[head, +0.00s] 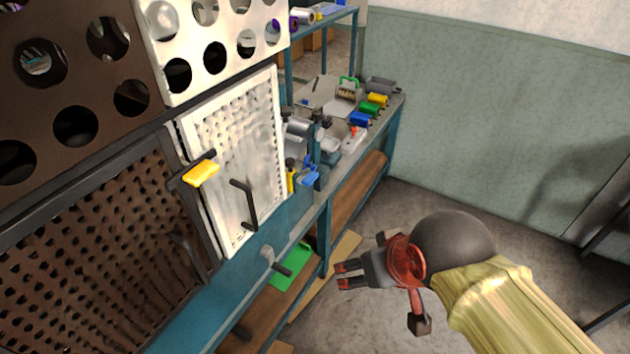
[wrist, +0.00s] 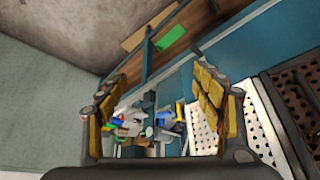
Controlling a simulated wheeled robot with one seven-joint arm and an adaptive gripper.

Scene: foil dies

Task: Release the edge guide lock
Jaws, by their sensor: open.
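No part can be picked out for certain as the edge guide lock. A press-like machine (head: 300,133) with a small blue part (head: 310,178) and a yellow part (head: 291,178) stands on the near end of the workbench. My gripper (head: 347,275) is open and empty, in the air to the right of the bench and apart from everything. In the wrist view its two yellow-padded fingers (wrist: 160,108) are wide apart, with the cluttered bench seen between them at a distance.
A white perforated door (head: 235,150) with a black handle (head: 246,203) and a yellow-gripped lever (head: 201,173) stands left of the bench. Coloured rolls (head: 372,107) lie on the bench top (head: 313,90). A green sheet (head: 292,266) lies on the lower shelf. The floor (head: 440,195) beside it is clear.

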